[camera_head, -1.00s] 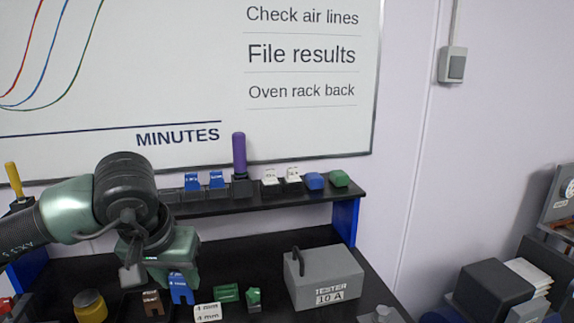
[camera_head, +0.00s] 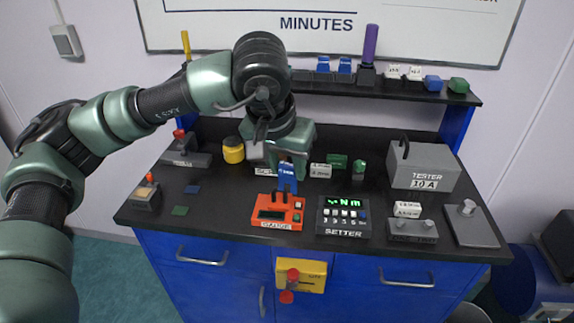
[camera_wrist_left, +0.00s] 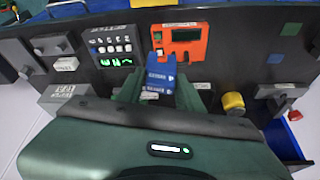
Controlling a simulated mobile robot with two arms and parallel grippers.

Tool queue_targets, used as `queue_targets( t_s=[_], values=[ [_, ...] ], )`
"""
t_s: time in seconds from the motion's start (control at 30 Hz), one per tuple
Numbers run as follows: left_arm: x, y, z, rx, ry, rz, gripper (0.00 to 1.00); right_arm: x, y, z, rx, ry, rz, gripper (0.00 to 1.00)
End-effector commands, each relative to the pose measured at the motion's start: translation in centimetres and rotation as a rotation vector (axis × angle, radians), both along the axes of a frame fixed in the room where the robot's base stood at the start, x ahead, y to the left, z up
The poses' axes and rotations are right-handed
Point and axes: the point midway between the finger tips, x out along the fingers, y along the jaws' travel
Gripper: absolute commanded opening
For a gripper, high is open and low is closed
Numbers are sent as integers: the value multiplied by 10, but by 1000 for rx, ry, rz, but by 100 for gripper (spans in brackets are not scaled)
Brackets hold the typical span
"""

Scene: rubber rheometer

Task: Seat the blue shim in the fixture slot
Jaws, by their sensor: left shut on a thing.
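The blue shim (camera_head: 288,178) is held upright in my left gripper (camera_head: 286,160), which is shut on it. The shim also shows in the left wrist view (camera_wrist_left: 160,75), between the fingers (camera_wrist_left: 160,93). In the head view its lower end overlaps dark prongs at the back of the orange gauge (camera_head: 277,214); I cannot tell if they touch. The gauge also shows in the left wrist view (camera_wrist_left: 182,42), just beyond the shim. No slot can be made out clearly, and I cannot tell which fixture is meant. My right gripper is not in view.
A black setter (camera_head: 343,217) with a lit green display stands right of the gauge. A grey tester box (camera_head: 423,166) is at the back right.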

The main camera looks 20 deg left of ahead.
Motion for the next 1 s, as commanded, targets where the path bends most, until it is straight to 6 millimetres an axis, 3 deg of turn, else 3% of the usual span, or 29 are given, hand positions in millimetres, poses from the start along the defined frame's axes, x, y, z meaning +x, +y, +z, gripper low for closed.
queue_targets(
  t_s=[0.1, 0.37, 1.0],
  values=[
    [-5, 0, -15, 1, 1, -1, 0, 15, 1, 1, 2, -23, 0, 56],
    [-21, 1, -54, 1, 4, -1, 0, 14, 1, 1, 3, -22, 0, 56],
    [-85, 0, -221, 0, 8, -1, 0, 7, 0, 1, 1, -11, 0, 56]
  ],
)
